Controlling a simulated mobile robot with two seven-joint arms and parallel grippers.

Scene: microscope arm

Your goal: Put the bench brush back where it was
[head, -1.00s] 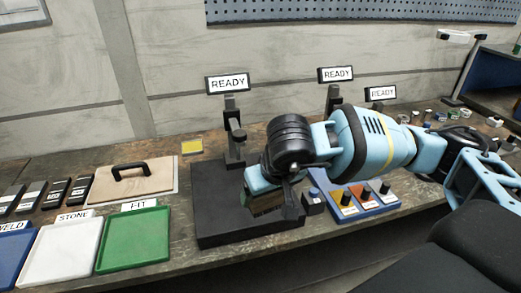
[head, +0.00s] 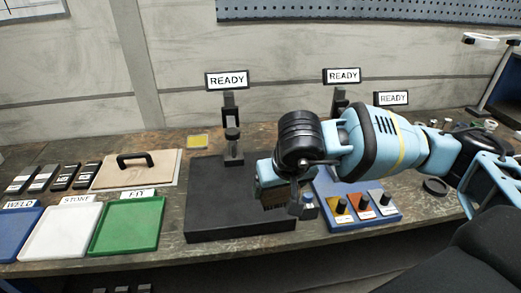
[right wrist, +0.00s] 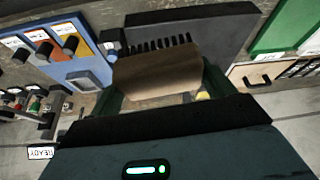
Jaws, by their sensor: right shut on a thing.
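The bench brush (right wrist: 155,74) is a brown wooden block with a row of dark bristles, seen close in the right wrist view. My right gripper (right wrist: 160,88) is shut on it, with a finger at either side. In the head view the right gripper (head: 270,185) and the partly hidden brush (head: 275,197) are over the right part of a black microscope base (head: 225,205). I cannot tell whether the brush touches the base. My left gripper is not in view.
Green (head: 130,228), white (head: 62,235) and blue (head: 15,240) trays lie left. A board with a black handle (head: 140,172) is behind them. READY signs (head: 227,81) stand at the back.

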